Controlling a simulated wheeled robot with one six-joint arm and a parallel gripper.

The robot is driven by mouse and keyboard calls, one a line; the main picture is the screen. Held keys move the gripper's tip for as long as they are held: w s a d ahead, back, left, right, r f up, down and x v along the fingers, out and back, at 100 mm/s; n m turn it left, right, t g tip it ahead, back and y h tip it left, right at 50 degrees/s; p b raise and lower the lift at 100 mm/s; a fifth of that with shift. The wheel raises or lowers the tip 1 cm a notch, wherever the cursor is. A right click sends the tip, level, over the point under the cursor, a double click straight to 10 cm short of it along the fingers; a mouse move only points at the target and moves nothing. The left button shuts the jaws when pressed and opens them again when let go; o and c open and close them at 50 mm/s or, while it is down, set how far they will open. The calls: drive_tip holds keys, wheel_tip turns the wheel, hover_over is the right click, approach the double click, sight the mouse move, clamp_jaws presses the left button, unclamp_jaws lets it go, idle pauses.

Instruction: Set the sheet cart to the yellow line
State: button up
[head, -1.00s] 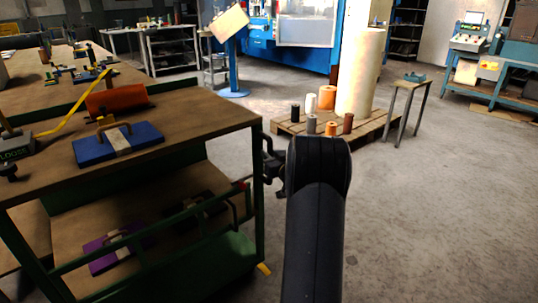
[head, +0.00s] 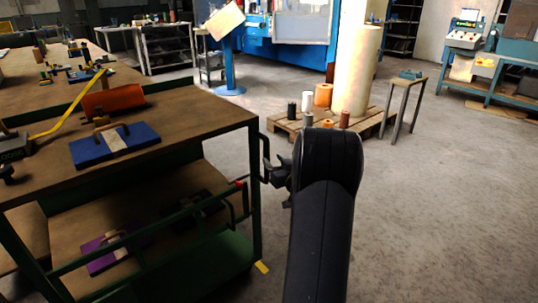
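The sheet cart (head: 256,185) stands at the left, with a green frame, a brown top and a lower shelf. A dark upright handle (head: 265,158) sticks out from its right end. A short piece of yellow line (head: 262,267) shows on the floor by the cart's lower right corner; the cart may hide more of it. My gripper (head: 272,174) is beside the handle, at the handle's height. My black arm hides part of it, and I cannot tell whether its fingers are apart or closed around the handle.
A pallet (head: 375,125) with foil rolls and a small stool (head: 408,80) stand behind my arm. The floor at right is clear.

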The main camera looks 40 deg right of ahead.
sight(266, 155)
drive_tip(key=s, duration=0.5)
drive_tip(key=shift+a, duration=0.4)
drive_tip(key=shift+w, duration=0.1)
drive_tip(key=w, duration=0.3)
drive_tip(key=w+d, duration=0.1)
drive_tip(key=w, duration=0.3)
drive_tip(key=w+b, duration=0.1)
drive_tip(key=w, duration=0.2)
drive_tip(key=shift+w+d, duration=0.35)
drive_tip(key=shift+w, duration=0.05)
drive_tip(key=shift+s+a, duration=0.1)
drive_tip(key=shift+a, duration=0.2)
